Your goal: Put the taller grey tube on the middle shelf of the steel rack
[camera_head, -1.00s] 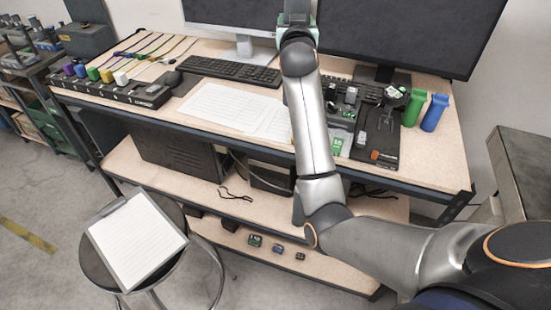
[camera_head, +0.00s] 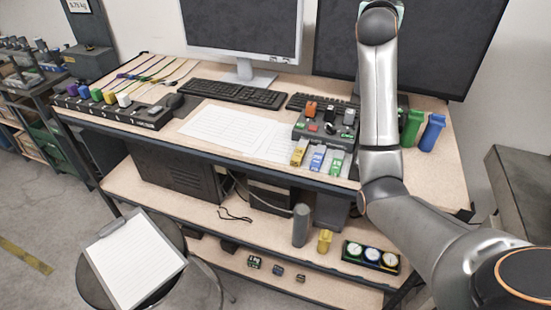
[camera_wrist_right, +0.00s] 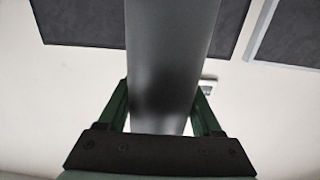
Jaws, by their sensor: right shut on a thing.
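My right gripper (camera_wrist_right: 162,108) is shut on a grey tube (camera_wrist_right: 170,65); its green fingers stand on either side of it in the right wrist view. In the head view that gripper is hidden or cut off at the top edge, above the right monitor, and the held tube cannot be made out. Another grey tube (camera_head: 301,225) stands upright on the shelf under the workbench. The two tubes' heights cannot be compared from these views. A shelf unit (camera_head: 42,85) stands at the far left; I cannot tell whether it is the steel rack. My left gripper is not in view.
The workbench (camera_head: 440,172) carries monitors, keyboards, papers and a block of switches (camera_head: 325,125). Green (camera_head: 411,127) and blue (camera_head: 432,132) items stand at its right. A yellow piece (camera_head: 324,241) and a gauge box (camera_head: 371,257) are below. A stool (camera_head: 90,275) with a clipboard stands front left.

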